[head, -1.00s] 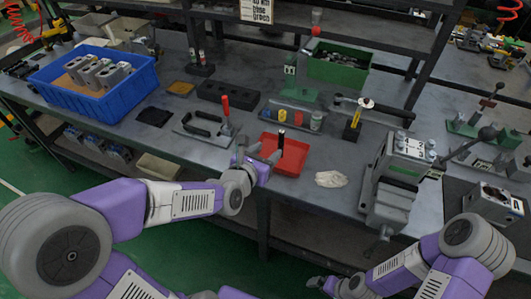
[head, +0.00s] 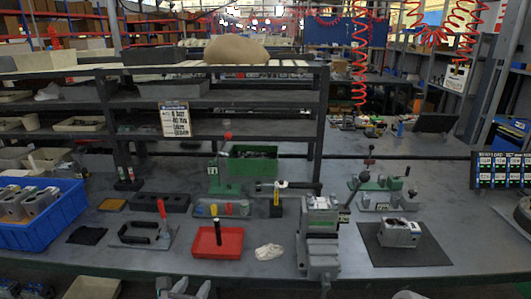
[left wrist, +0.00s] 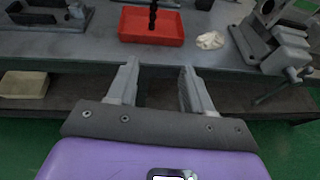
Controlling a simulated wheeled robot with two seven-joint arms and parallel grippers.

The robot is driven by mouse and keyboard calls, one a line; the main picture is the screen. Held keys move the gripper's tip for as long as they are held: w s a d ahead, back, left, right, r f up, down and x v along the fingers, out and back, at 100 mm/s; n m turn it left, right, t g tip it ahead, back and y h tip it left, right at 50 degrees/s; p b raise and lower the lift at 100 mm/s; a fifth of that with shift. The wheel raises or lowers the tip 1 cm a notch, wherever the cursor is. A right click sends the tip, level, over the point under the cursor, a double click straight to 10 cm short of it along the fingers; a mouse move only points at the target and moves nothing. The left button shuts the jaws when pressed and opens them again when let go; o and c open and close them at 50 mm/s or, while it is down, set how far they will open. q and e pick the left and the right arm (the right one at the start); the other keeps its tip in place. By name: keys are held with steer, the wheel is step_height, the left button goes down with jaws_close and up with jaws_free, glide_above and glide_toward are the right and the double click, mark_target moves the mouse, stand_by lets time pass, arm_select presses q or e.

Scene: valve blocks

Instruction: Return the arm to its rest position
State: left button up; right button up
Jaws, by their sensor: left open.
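My left gripper (head: 184,290) shows at the bottom edge of the head view, in front of the workbench. In the left wrist view its two fingers (left wrist: 158,88) stand apart with nothing between them. They point toward the bench's front edge, short of the red tray (left wrist: 135,27). In the head view the red tray (head: 230,246) lies on the bench with a dark upright tool (head: 218,232) in it. My right gripper cannot be made out; only a small pale part of my body shows at the bottom right of centre.
The workbench (head: 440,282) carries a blue crate (head: 62,220) of valve blocks, a grey vise-like fixture (head: 319,240), a white cloth (head: 268,251) and a valve block (head: 400,232) on a dark mat (head: 375,252). Green floor (left wrist: 20,145) is clear before the bench.

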arm_select(q)
steer(key=s+d+f+m+g+h+p, duration=0.1)
steer(key=d+f+m+g+p, duration=0.1)
steer(key=f+m, duration=0.35)
steer(key=s+d+f+m+g+p, duration=0.1)
steer(key=f+m+g, duration=0.2)
steer(key=f+m, duration=0.25)
steer(key=s+d+f+m+g+h+p, duration=0.1)
steer(key=s+d+f+m+g+p, duration=0.1)
steer(key=f+m, duration=0.35)
steer(key=s+d+f+m+g+p, duration=0.3)
steer(key=s+f+m+g, duration=0.3)
steer(key=s+f+m, duration=0.6)
steer(key=s+m, duration=0.1)
steer(key=m, duration=0.2)
steer(key=shift+s+f+p, duration=0.2)
steer(key=shift+s+p, duration=0.15)
steer(key=shift+s, duration=0.05)
arm_select(e)
step_height(320, 180, up, 9)
steer(key=w, duration=0.1)
